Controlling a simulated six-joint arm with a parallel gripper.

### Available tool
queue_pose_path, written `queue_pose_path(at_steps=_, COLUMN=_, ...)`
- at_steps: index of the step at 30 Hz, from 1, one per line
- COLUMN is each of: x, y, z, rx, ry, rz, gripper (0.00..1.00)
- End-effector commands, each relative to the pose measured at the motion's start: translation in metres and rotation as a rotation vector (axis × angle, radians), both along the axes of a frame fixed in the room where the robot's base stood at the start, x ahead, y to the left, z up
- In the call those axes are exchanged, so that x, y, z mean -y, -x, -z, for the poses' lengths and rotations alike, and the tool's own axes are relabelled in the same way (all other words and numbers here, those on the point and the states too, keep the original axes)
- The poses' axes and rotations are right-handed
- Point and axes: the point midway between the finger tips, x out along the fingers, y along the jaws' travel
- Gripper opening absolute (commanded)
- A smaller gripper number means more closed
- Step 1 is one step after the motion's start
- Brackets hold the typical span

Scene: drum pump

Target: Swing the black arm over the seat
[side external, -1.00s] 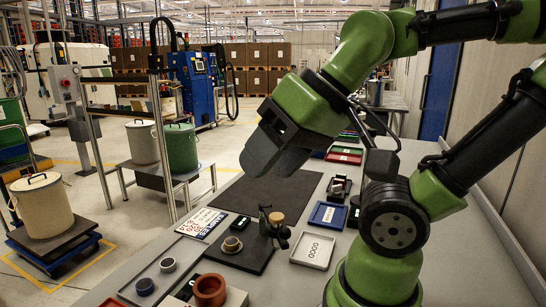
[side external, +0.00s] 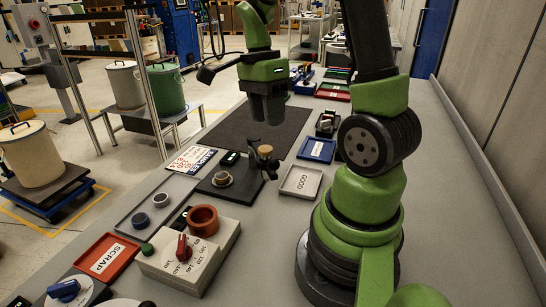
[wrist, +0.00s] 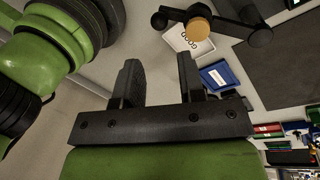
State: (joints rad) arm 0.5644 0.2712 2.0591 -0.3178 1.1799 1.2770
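The black arm (side external: 256,163) stands on the right part of a black base plate (side external: 214,192), with a tan round knob (side external: 265,150) at its top. In the wrist view the black arm (wrist: 232,26) and tan knob (wrist: 197,29) show at the top, beyond my fingers. My gripper (side external: 268,117) points down above the dark mat, behind the black arm and apart from it. Its two fingers (wrist: 160,80) are spread with nothing between them.
A white GOOD tray (side external: 301,181) and blue tray (side external: 317,150) lie right of the fixture. A control box (side external: 188,256) with a red knob and brown ring, and a red SCRAP tray (side external: 107,258), are in front. The dark mat (side external: 225,130) is clear.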

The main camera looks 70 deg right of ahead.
Motion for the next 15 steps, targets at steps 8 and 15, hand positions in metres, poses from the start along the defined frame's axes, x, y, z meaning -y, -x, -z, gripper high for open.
queue_pose_path(at_steps=8, x=-0.006, y=0.008, z=0.041, rx=-0.007, ry=-0.006, rz=-0.003, gripper=0.36)
queue_pose_path(at_steps=15, x=-0.010, y=0.013, z=0.077, rx=-0.002, ry=-0.004, rz=-0.004, gripper=0.36)
